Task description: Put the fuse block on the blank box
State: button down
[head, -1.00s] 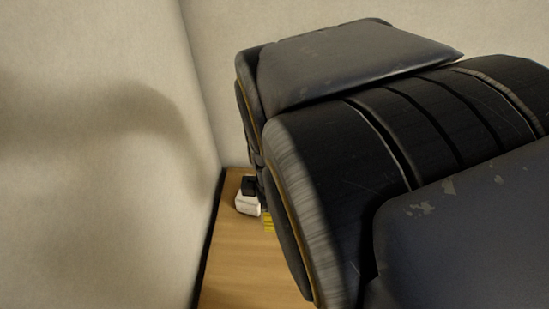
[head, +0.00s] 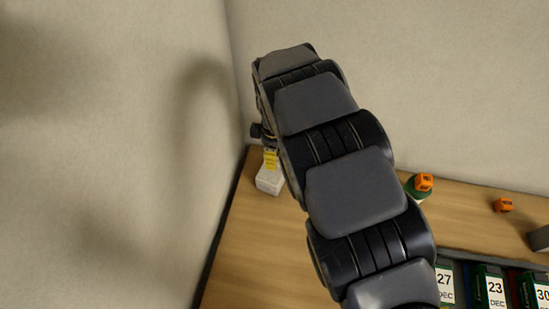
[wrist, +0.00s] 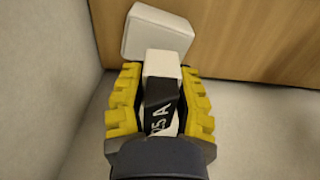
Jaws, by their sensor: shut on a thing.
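The fuse block (wrist: 160,97), white with a black band marked "25 A", is between the yellow fingers of my gripper (wrist: 160,80) in the wrist view. My gripper is shut on it. The plain white blank box (wrist: 157,33) lies beyond the block in that view, on the wooden surface. In the head view the blank box (head: 269,181) stands at the far left corner of the table. My gripper's yellow finger (head: 270,158) shows just above and behind it in the picture. I cannot tell whether block and box touch. My arm hides the block in the head view.
The wooden table (head: 255,250) is bare in front of the box, with walls close on the left and behind. To the right are an orange cube (head: 424,182) on a green and white thing, another orange cube (head: 502,205), and dated green packs (head: 490,288).

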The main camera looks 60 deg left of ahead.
jog(key=shift+w+a+f, duration=0.15)
jog(key=shift+a+f, duration=0.15)
jog(key=shift+f, duration=1.55)
jog(key=shift+f, duration=0.2)
jog(key=c, duration=0.8)
grip_release()
jog(key=shift+c, duration=0.2)
jog(key=shift+r, duration=0.15)
notch_tip(320, 180, up, 12)
jog(key=shift+d+r, duration=0.1)
